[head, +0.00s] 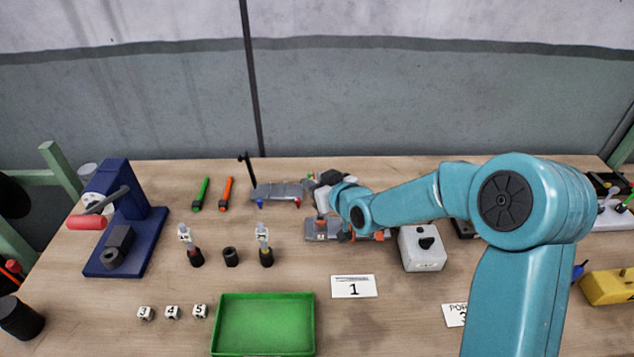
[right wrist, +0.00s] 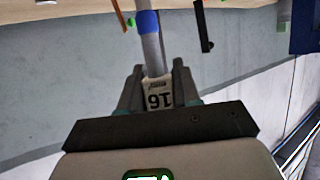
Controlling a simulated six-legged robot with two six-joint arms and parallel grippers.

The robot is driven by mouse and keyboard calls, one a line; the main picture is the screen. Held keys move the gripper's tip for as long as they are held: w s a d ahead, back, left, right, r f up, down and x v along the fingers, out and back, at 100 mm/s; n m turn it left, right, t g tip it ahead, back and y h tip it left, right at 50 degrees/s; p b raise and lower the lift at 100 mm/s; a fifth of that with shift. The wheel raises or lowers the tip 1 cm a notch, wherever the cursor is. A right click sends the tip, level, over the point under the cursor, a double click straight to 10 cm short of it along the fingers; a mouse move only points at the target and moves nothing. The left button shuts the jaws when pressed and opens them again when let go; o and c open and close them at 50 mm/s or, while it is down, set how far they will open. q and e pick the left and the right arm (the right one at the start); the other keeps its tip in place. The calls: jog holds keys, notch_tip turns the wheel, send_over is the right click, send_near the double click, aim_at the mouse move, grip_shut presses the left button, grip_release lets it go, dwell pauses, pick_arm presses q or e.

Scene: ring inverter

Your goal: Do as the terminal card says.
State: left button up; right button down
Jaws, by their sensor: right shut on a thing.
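My right arm reaches across the bench from the right, and its gripper (head: 328,192) is at the back middle, partly hidden by its own wrist. In the right wrist view the right gripper (right wrist: 158,85) is shut on a pale tagged piece (right wrist: 159,96) marked with what looks like 16, seen upside down. A grey shaft with a blue band (right wrist: 147,22) runs on from that piece. A white card (head: 353,287) with a large 1 lies at the front middle; its small print is unreadable. A second card (head: 454,315) is partly hidden by my arm. My left gripper is not seen.
A blue lever press (head: 150,232) stands at the left. A green tray (head: 263,325) lies at the front, beside numbered white cubes (head: 172,312). Green (head: 201,193) and orange (head: 226,193) pens lie behind. A white box (head: 422,248) and grey fixtures (head: 277,191) are near my gripper.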

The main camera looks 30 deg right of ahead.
jog(key=shift+b, duration=0.5)
dwell(0.7)
jog(key=shift+b, duration=0.45)
dwell(0.4)
jog(key=shift+b, duration=0.4)
jog(key=shift+f+b, duration=2.15)
jog(key=shift+b, duration=0.35)
jog(key=c, duration=0.7)
grip_release()
jog(key=shift+r, duration=0.1)
